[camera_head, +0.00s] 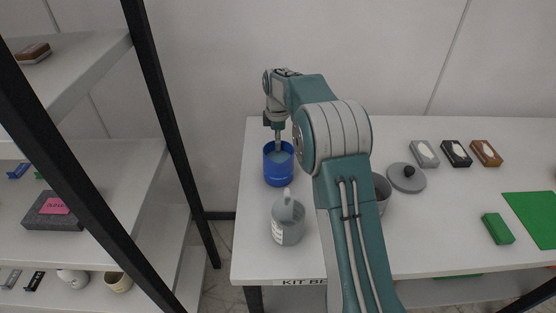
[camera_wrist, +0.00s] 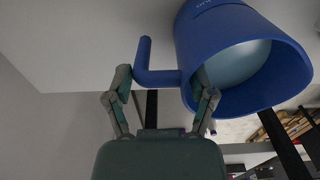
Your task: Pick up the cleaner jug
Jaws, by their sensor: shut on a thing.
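A blue jug (camera_head: 278,168) is at the back left of the white table, with pale blue-grey showing inside it. It fills the upper right of the wrist view (camera_wrist: 215,40), with its open rim toward the camera and its handle (camera_wrist: 144,60) to the left. My gripper (camera_head: 278,133) reaches down to the jug from above. In the wrist view my gripper (camera_wrist: 163,82) has one finger left of the handle and the other at the jug's mouth, shut on the jug's handle side. I cannot tell whether the jug's base touches the table.
A grey jug (camera_head: 287,229) with a white label stands in front of the blue one. A grey pot (camera_head: 382,190) is partly hidden by my arm, near a grey lid (camera_head: 406,180). Small boxes, a green block (camera_head: 498,228) and a green mat (camera_head: 535,215) lie right. A black-framed shelf (camera_head: 110,180) stands left.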

